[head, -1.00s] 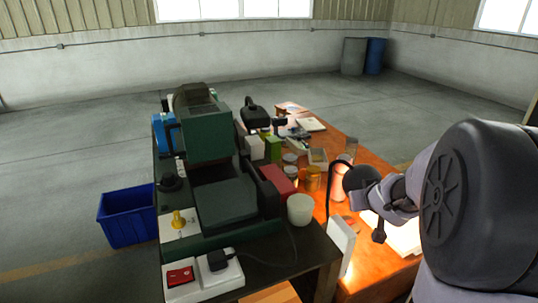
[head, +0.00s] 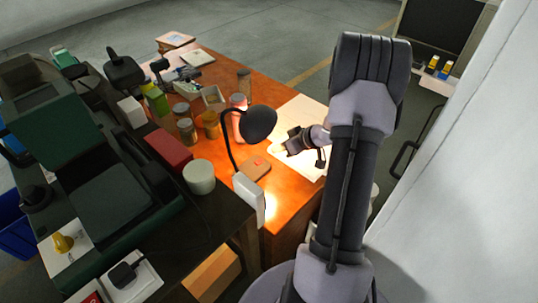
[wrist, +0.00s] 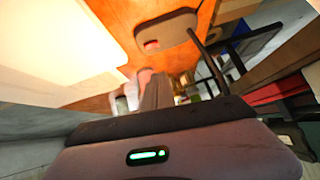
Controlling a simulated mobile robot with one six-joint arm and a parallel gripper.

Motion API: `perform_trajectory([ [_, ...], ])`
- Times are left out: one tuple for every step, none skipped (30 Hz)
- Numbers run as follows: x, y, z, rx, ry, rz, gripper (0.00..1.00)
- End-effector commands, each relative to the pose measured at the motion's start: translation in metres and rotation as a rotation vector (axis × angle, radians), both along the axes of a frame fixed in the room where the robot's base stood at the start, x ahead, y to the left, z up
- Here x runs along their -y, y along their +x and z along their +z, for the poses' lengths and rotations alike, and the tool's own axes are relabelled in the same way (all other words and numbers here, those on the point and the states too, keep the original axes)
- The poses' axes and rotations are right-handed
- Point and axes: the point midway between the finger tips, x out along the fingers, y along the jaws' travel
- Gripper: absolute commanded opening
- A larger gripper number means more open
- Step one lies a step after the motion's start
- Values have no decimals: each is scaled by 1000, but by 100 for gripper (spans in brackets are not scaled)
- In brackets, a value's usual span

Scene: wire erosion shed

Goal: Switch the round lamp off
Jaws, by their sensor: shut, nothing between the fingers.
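The round lamp has a black domed head (head: 259,124) on a thin curved black neck, over the orange table. Its underside is hidden in the head view, but the table and paper nearby are brightly lit. A brown block with a small red part (head: 255,168) lies below the lamp head; it seems to show at the top of the wrist view too (wrist: 178,32). I cannot tell whether the red part is the lamp's switch. My gripper (head: 288,147) is shut and empty, right of the lamp head, over the white paper (head: 298,115) and apart from the block.
A white upright panel (head: 249,198) stands at the near table edge, with a bright glow beside it. Jars, including an amber one (head: 209,124), stand behind the lamp. A red box (head: 169,147) and white cup (head: 199,177) are left. A white wall (head: 460,200) is right.

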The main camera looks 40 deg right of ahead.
Motion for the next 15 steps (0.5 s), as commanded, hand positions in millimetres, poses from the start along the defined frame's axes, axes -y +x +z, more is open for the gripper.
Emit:
perform_trajectory([
  [-2, 6, -11, -1, 1, 2, 0],
  [-3, 10, -16, 0, 0, 3, 0],
  [-4, 17, -23, 0, 1, 2, 0],
  [-5, 21, -28, -1, 1, 2, 0],
  [-6, 26, -33, -1, 0, 2, 0],
  [-8, 32, -39, 1, -1, 4, 0],
  [-9, 37, -44, -1, 0, 3, 0],
  [-10, 41, -48, -1, 0, 3, 0],
  [-11, 48, -54, 1, -1, 3, 0],
  [-12, 52, -59, 0, 0, 1, 0],
  [-13, 56, -63, 0, 0, 1, 0],
  [-14, 63, -69, 0, 0, 1, 0],
  [-15, 64, -74, 0, 1, 1, 0],
  [-15, 63, -80, 0, 1, -1, 0],
  [-16, 63, -87, 0, 0, 0, 0],
])
